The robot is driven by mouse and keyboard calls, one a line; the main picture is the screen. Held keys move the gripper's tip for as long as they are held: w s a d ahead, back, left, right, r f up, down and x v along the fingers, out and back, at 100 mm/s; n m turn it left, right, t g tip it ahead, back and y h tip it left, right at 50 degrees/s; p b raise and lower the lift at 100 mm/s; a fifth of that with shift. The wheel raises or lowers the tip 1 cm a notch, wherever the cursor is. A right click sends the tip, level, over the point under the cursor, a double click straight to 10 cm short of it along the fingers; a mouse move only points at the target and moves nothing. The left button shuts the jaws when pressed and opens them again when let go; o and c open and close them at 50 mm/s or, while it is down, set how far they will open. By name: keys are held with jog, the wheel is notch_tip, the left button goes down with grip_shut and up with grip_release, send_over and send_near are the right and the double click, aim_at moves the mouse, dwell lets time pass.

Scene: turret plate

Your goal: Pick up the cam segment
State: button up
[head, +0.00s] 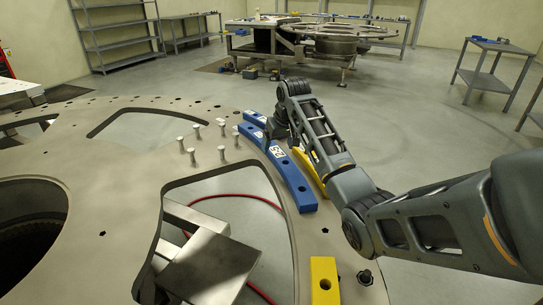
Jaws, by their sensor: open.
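Blue curved segments lie along the rim of the large turret plate (110,180). The longest blue segment (292,182) carries a white label with dark marks. Another blue segment (249,132) lies just beyond it, with more blue (256,117) at its far side. A yellow segment (312,170) lies outside the long blue one, partly behind my arm. A second yellow segment (323,282) with a hole is on the near rim. My gripper (268,140) is open, low over the junction of the blue segments. Its fingertips are small and dark, so contact is unclear.
Several upright metal pins (193,145) stand on the plate left of the blue segments. The plate has large cut-outs, with a red cable below one. A dark knob or bolt (365,277) is on the near rim. Open floor (400,120) lies beyond the plate.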

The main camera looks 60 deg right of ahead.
aim_at(277, 152)
jog(key=x, duration=0.4)
jog(key=shift+d+f+p, duration=0.3)
jog(key=shift+d+f, duration=0.05)
jog(key=shift+d, duration=0.1)
jog(key=shift+c, duration=0.2)
jog(key=c, duration=1.5)
jog(key=shift+r, duration=0.1)
grip_shut()
